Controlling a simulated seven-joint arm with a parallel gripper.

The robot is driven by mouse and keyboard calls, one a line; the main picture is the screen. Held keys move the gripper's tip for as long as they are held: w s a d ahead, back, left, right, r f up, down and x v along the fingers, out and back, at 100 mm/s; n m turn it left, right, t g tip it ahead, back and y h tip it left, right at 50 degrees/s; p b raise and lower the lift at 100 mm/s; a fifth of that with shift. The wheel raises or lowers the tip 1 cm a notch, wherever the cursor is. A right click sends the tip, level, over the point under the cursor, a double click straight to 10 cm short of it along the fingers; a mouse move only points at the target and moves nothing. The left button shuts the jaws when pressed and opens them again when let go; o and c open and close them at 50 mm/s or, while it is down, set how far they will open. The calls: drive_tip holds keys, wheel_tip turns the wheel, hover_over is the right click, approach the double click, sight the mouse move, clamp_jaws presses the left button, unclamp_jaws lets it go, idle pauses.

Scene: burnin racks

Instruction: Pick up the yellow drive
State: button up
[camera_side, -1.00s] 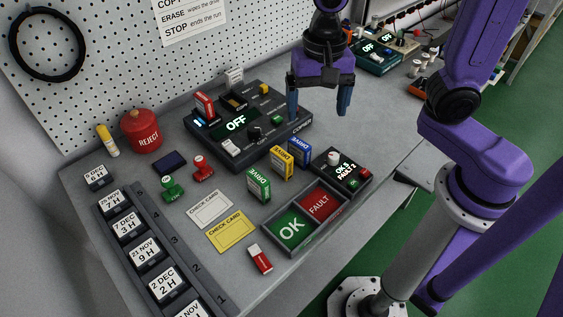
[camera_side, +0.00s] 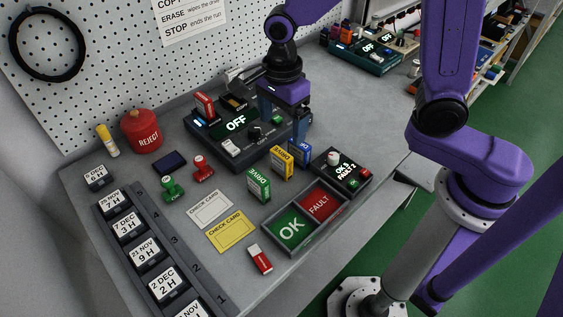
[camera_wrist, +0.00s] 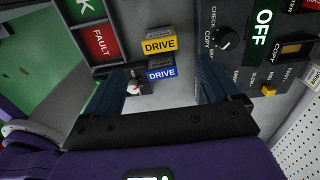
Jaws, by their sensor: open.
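The yellow drive (camera_side: 282,163) stands upright on the grey table, between the green drive (camera_side: 259,184) and the blue drive (camera_side: 299,151). In the wrist view the yellow drive (camera_wrist: 159,42) is just beyond the blue drive (camera_wrist: 161,70). My gripper (camera_side: 283,125) is open, above the table at the right edge of the black copier box, close to the blue drive. In the wrist view my gripper's fingers (camera_wrist: 168,82) are spread, with the blue drive ahead between their tips and the yellow drive farther off. Nothing is held.
The black copier box (camera_side: 225,150) with an OFF screen is behind the drives. A tray (camera_side: 268,244) with green OK and red FAULT areas lies in front. A small counter box (camera_side: 343,172) stands to the right. Check cards (camera_side: 231,232) lie at the left.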

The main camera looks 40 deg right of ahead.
sight(281, 153)
drive_tip(key=shift+a+f, duration=0.1)
drive_tip(key=shift+f, duration=5.8)
drive_tip(key=c, duration=1.1)
